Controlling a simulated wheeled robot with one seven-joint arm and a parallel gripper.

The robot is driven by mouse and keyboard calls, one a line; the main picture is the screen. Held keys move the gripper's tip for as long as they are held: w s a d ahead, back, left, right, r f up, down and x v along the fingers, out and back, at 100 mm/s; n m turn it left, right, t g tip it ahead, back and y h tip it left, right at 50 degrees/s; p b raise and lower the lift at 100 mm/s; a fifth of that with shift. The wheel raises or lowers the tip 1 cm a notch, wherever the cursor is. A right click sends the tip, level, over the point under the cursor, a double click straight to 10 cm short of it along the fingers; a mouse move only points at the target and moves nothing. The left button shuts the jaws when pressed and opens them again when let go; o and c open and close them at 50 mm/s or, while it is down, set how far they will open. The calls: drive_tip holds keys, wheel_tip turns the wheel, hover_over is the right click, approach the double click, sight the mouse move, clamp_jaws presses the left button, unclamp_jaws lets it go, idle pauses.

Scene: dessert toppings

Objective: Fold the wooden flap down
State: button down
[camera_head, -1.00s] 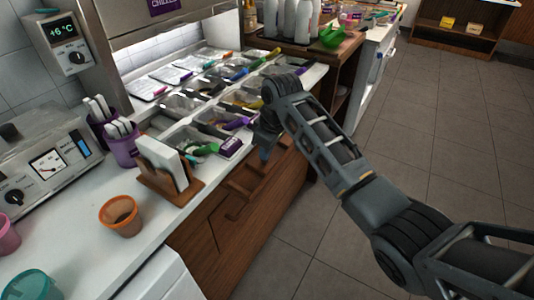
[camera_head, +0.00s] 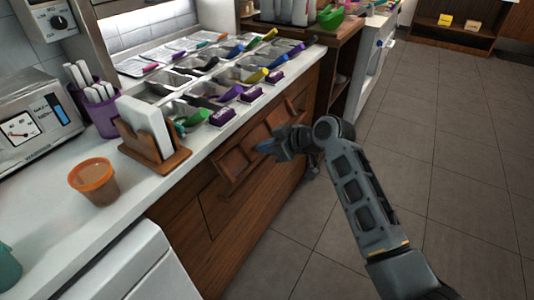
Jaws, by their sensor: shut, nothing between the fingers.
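The wooden flap (camera_head: 236,164) is a brown framed panel on the front of the wooden counter, just below the white worktop edge. I cannot tell its exact angle to the counter front. My gripper (camera_head: 266,147) is in front of the flap, with its blue-tipped fingers shut and empty, pointing left. The fingertips overlap the flap in the picture; whether they touch it is not clear. My wrist hides part of the panel's right side.
On the white worktop (camera_head: 75,235) stand an orange cup (camera_head: 95,184), a wooden holder (camera_head: 170,163) with white cards, a purple utensil pot (camera_head: 98,117) and topping trays with coloured scoops. The tiled floor (camera_head: 455,165) to the right is clear.

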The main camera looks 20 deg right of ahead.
sight(256, 158)
wheel_tip(256, 158, down, 3)
drive_tip(key=t+y+b, duration=0.1)
drive_tip(key=b, duration=0.4)
drive_tip(key=shift+w+a+r, duration=0.1)
drive_tip(key=shift+w+a, duration=0.05)
drive_tip(key=b, duration=0.2)
drive_tip(key=f+t+b, duration=0.1)
drive_tip(key=b, duration=0.1)
drive_tip(key=t+y+b, duration=0.1)
drive_tip(key=b, duration=0.1)
drive_tip(key=shift+w+a+f+b, duration=0.25)
drive_tip(key=shift+w+f+b, duration=0.1)
drive_tip(key=shift+f, duration=0.05)
drive_tip(key=b, duration=0.1)
drive_tip(key=t+y+b, duration=0.1)
drive_tip(key=b, duration=0.1)
drive_tip(key=shift+w+a+f+t, duration=0.25)
drive_tip(key=shift+w+f+t, duration=0.05)
drive_tip(key=shift+w+f, duration=0.05)
drive_tip(key=shift+w+a+b, duration=0.1)
drive_tip(key=shift+w+b, duration=0.05)
drive_tip(key=shift+b, duration=0.85)
drive_tip(key=shift+w+a+f+b, duration=0.15)
drive_tip(key=shift+b, duration=0.5)
